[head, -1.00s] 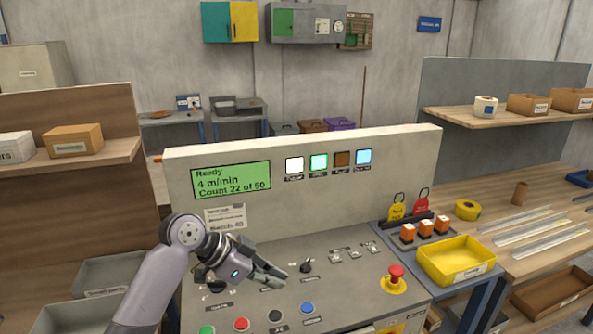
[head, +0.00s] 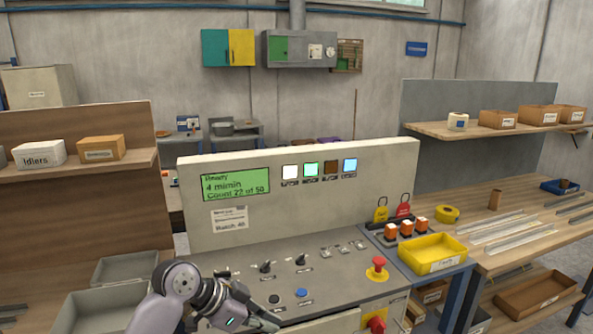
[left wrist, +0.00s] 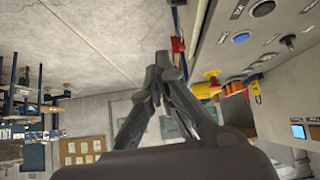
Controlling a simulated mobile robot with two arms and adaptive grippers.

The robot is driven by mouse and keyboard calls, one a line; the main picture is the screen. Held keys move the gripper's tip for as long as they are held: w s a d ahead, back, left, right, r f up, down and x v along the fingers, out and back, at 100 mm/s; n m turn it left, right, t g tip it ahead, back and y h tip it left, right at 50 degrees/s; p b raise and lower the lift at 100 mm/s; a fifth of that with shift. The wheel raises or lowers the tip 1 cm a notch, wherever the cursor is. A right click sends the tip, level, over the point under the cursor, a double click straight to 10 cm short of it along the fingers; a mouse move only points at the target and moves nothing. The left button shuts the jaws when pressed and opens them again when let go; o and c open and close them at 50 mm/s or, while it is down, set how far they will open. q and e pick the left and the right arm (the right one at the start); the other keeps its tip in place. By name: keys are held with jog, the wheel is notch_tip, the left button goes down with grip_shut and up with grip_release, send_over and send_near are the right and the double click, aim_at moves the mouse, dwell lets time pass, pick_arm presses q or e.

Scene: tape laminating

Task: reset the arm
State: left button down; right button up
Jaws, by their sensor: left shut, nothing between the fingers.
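My left arm comes in at the bottom of the head view. Its gripper (head: 265,324) is low, at the front edge of the control panel (head: 330,278), partly cut off by the picture's bottom edge. In the left wrist view the fingers of this gripper (left wrist: 163,60) come together at the tips, shut and empty. The panel carries black knobs, a blue button (head: 302,293) and a red emergency stop (head: 378,264) on a yellow base. The green display (head: 236,184) shows a count of 22 of 50. My right gripper is not in view.
A yellow bin (head: 432,268) stands right of the panel, beside orange-topped switches (head: 406,229). A wooden bench (head: 500,262) with clear strips lies further right. Grey bins (head: 100,312) are at the lower left. A shelf with boxes (head: 101,148) is at the left.

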pick_arm(q)
jog(key=s+a+f+n+y, duration=0.2)
jog(key=s+f+n, duration=0.1)
jog(key=s+f, duration=0.4)
jog(key=s+a+f+n+y, duration=0.1)
jog(key=s+a+f+n, duration=0.1)
jog(key=s+f, duration=0.5)
jog(key=s+a+f+n+y, duration=0.25)
jog(key=s+a, duration=0.25)
jog(key=s, duration=0.4)
jog(key=s+a+f+n+y, duration=0.1)
jog(key=s+a+n+y, duration=0.1)
jog(key=s+a+n, duration=0.35)
jog(key=s+f+m, duration=0.2)
jog(key=s+f, duration=0.1)
jog(key=f, duration=2.2)
jog(key=s+a+f+g, duration=0.2)
jog(key=s+a+f, duration=0.1)
jog(key=s+f, duration=1.3)
jog(key=shift+s+f, duration=0.3)
jog(key=shift+s, duration=0.5)
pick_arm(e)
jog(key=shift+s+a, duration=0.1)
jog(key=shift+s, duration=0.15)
pick_arm(q)
jog(key=shift+y, duration=0.25)
